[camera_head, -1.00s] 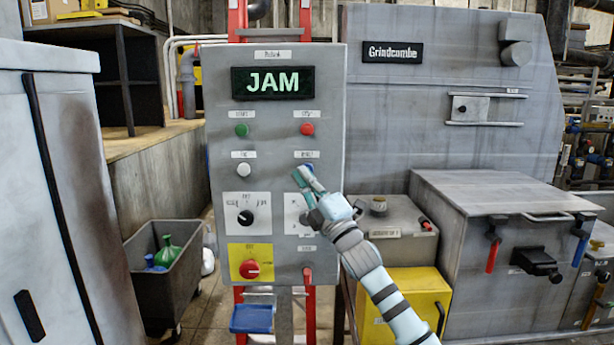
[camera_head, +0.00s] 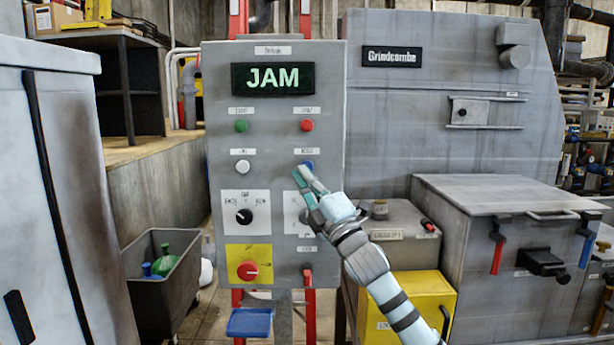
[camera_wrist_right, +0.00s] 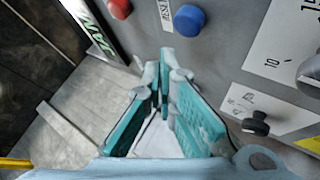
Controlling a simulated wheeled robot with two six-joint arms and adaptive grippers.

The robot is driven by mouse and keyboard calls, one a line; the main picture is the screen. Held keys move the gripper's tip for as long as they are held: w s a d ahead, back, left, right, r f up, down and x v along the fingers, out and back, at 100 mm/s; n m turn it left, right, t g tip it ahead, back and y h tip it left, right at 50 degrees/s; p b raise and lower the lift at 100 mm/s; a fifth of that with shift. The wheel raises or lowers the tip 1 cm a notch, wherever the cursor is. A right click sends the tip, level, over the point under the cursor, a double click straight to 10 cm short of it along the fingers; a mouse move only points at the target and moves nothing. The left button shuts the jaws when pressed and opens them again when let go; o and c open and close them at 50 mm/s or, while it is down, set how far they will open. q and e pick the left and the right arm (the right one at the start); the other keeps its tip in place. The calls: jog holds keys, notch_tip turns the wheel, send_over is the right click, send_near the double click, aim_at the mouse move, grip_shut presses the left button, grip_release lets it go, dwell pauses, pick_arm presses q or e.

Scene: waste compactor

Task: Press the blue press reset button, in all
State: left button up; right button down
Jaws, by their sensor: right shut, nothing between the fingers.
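The blue press reset button (camera_head: 308,165) is in the right column of the grey control panel (camera_head: 215,150), below the red stop button (camera_head: 307,125). My right gripper (camera_head: 303,172) is shut and empty. Its fingertips are at the lower left of the blue button and hide part of it. In the right wrist view, the blue button (camera_wrist_right: 189,20) is just beyond the shut fingertips (camera_wrist_right: 165,60), with a visible gap in the picture. Contact does not show. The panel display (camera_head: 273,78) reads JAM. My left gripper is out of view.
A green button (camera_head: 241,126), a white button (camera_head: 243,167), a black selector (camera_head: 244,216) and a red knob on yellow (camera_head: 248,270) share the panel. My right forearm crosses the panel's lower right. A grey compactor (camera_head: 450,110) stands to the right, and a dark bin (camera_head: 165,293) at lower left.

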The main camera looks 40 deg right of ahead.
jog(key=s+a+b, duration=0.2)
jog(key=shift+s, duration=0.35)
dwell(0.6)
